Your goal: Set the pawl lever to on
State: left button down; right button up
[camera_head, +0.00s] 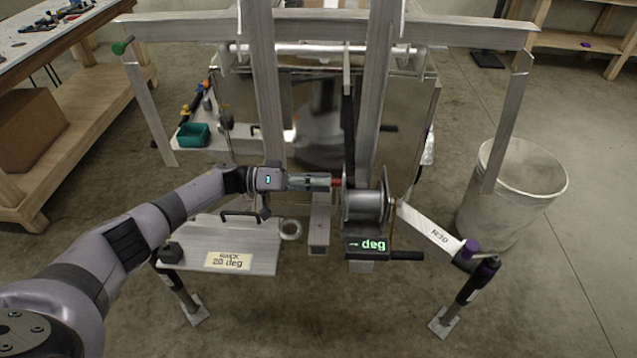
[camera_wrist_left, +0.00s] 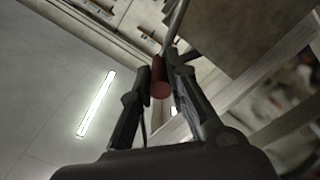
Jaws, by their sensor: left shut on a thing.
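The winch drum (camera_head: 367,205) sits at the middle of the trailer frame in the head view. My left gripper (camera_head: 328,182) reaches in from the left, just beside the drum. It is shut on a small red knob (camera_head: 337,182), mostly hidden by the fingers there. In the left wrist view the red knob (camera_wrist_left: 160,89) sits between the fingers of my left gripper (camera_wrist_left: 161,72), on the end of a thin metal rod (camera_wrist_left: 176,25), which looks like the pawl lever. The on and off marks cannot be seen. My right gripper is not in view.
A white arm marked R30 (camera_head: 432,233) with a purple knob (camera_head: 470,246) extends right of the drum. A green digital readout (camera_head: 367,246) hangs below. A plate (camera_head: 220,240) marked 20 deg lies left. A bin (camera_head: 520,190) stands right; a workbench (camera_head: 70,140) stands far left.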

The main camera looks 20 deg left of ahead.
pick_arm(q)
jog(key=shift+w, duration=0.15)
jog(key=c, duration=1.5)
grip_release()
jog(key=shift+c, duration=0.2)
jog(key=shift+a, duration=0.1)
jog(key=v, duration=1.2)
